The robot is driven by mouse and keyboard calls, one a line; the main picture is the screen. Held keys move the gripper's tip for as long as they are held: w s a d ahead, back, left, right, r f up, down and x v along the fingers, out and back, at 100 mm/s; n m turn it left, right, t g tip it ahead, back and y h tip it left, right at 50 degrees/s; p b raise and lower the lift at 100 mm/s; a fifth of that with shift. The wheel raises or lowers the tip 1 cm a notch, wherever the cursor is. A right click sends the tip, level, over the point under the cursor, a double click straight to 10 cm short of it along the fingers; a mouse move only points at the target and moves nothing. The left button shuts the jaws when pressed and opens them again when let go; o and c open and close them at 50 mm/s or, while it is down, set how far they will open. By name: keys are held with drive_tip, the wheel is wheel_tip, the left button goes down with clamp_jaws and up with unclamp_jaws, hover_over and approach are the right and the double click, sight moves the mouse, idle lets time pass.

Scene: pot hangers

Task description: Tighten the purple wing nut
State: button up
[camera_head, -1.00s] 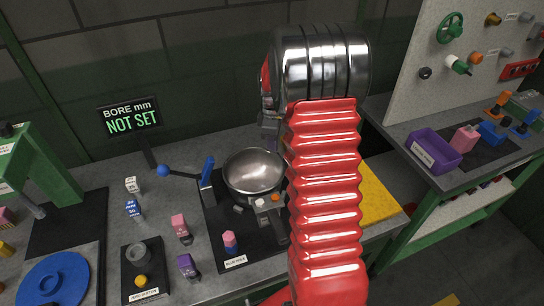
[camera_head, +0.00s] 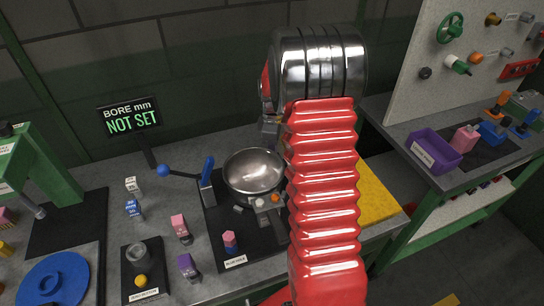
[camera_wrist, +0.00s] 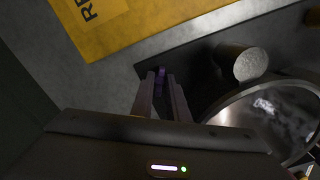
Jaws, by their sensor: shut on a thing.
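In the wrist view, a small purple piece, likely the purple wing nut (camera_wrist: 161,73), shows between the tips of my gripper (camera_wrist: 161,80). My gripper's two dark fingers are closed on it. Its wings and any stud under it are too small and dark to make out. It sits at the edge of a dark plate (camera_wrist: 195,55). In the head view my red arm hides both my gripper and the wing nut.
A shiny metal pan (camera_head: 254,172) stands on a dark mat; its rim and a grey cylinder (camera_wrist: 243,62) are right of my fingers in the wrist view. A yellow panel (camera_head: 376,195) lies right of my arm. A sign (camera_head: 130,117) reads "BORE mm NOT SET".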

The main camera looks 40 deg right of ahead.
clamp_jaws()
drive_tip(key=m, duration=1.1)
drive_tip(key=shift+m, duration=0.3)
drive_tip(key=m, duration=0.4)
drive_tip(key=shift+w, duration=0.1)
drive_tip(key=m, duration=0.5)
drive_tip(key=o, duration=0.6)
unclamp_jaws()
